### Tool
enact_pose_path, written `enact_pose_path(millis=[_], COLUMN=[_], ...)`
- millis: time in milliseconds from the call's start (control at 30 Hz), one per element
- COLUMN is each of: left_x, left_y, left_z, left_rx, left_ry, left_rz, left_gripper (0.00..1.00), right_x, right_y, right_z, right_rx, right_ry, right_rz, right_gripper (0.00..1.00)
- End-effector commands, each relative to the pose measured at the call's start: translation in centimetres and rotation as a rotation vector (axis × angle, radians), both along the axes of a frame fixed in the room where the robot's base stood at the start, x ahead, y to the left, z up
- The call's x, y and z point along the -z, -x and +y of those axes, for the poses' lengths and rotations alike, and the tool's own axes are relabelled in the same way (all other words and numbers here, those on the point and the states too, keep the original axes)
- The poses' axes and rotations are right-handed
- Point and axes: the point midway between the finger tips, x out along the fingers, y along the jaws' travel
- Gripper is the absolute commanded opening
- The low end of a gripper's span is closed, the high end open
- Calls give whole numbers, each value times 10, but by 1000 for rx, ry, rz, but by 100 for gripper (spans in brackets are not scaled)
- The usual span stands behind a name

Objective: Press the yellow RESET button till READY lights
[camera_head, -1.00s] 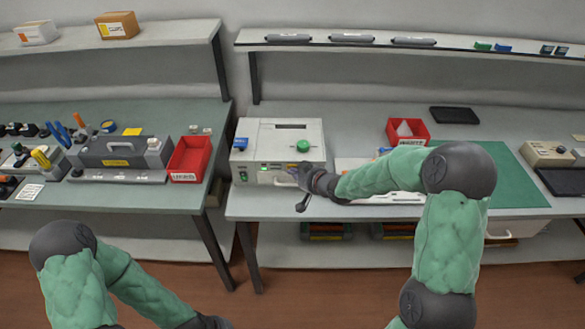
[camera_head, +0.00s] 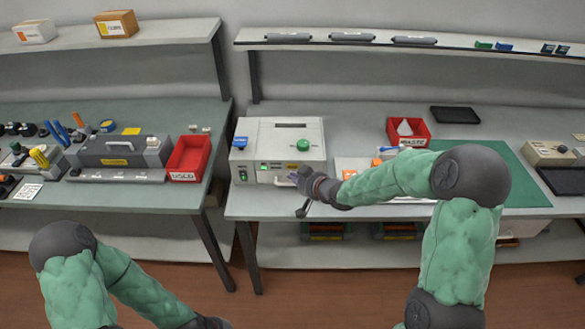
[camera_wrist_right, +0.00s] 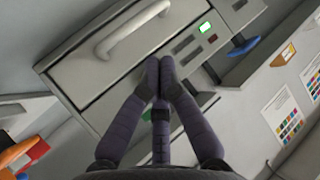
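The grey machine (camera_head: 255,155) stands on the right bench, with a green knob (camera_head: 303,145) on top. A small green light (camera_head: 263,167) glows on its front; the right wrist view shows a lit green window (camera_wrist_right: 205,27) beside a small dark red mark (camera_wrist_right: 212,38). I cannot read the lettering, and no yellow button is clearly visible; my fingers cover part of the front. My right gripper (camera_head: 297,178) is at the machine's front. In the right wrist view its fingers (camera_wrist_right: 160,65) are together and empty, near the panel; contact is unclear. My left gripper (camera_head: 208,322) is at the bottom edge, mostly cut off.
A drawer-like handle (camera_wrist_right: 132,28) is on the machine's front. A red WASTE bin (camera_head: 408,131), a green mat (camera_head: 490,165) and a black tray (camera_head: 454,115) lie to the right. A red USED bin (camera_head: 189,160) is on the left bench.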

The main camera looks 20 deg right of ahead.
Motion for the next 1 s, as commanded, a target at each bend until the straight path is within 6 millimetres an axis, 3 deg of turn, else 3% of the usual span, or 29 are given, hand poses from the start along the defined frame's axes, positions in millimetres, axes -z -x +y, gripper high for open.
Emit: enact_pose_path(millis=[433, 1000], left_x=[14, 14], left_y=[0, 0], left_z=[0, 0], left_rx=[0, 0], left_ry=[0, 0], left_rz=[0, 0], left_gripper=[0, 0], right_x=[1, 0], right_y=[36, 39], right_z=[11, 11], right_rx=[-1, 0], right_ry=[0, 1], right_rz=[0, 0], right_gripper=[0, 0])
